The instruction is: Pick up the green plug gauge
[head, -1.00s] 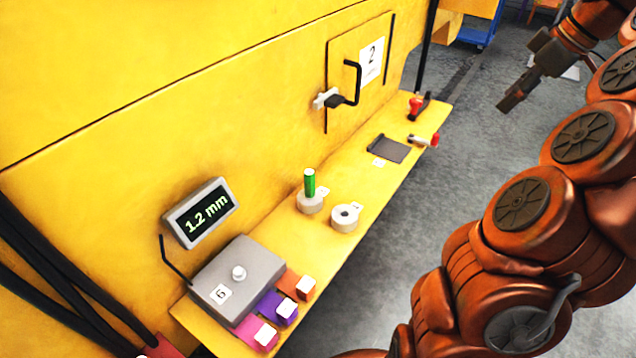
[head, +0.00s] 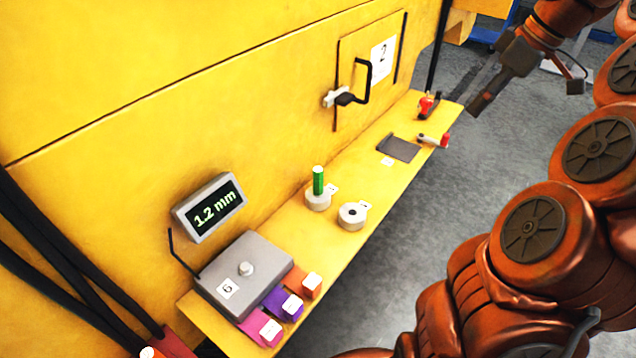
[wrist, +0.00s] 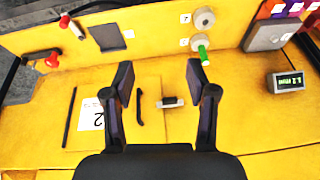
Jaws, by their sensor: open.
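The green plug gauge (head: 318,181) stands upright in a pale round holder (head: 318,201) on the yellow shelf, in the middle of the head view. In the wrist view the green plug gauge (wrist: 203,55) shows above and to the right of the jaws, close to the right finger in the picture but apart from it. My gripper (wrist: 157,75) is open and empty, with its two dark fingers spread wide. In the head view my gripper (head: 477,103) hangs at the upper right, beyond the shelf's edge and well away from the gauge.
A second round holder (head: 352,216) with a dark hole stands beside the first. A grey box (head: 240,275) with coloured blocks and a 1.2 mm display (head: 210,207) are at the near end. A door handle (head: 364,82), dark pad (head: 398,148) and red clamps (head: 427,105) lie farther along.

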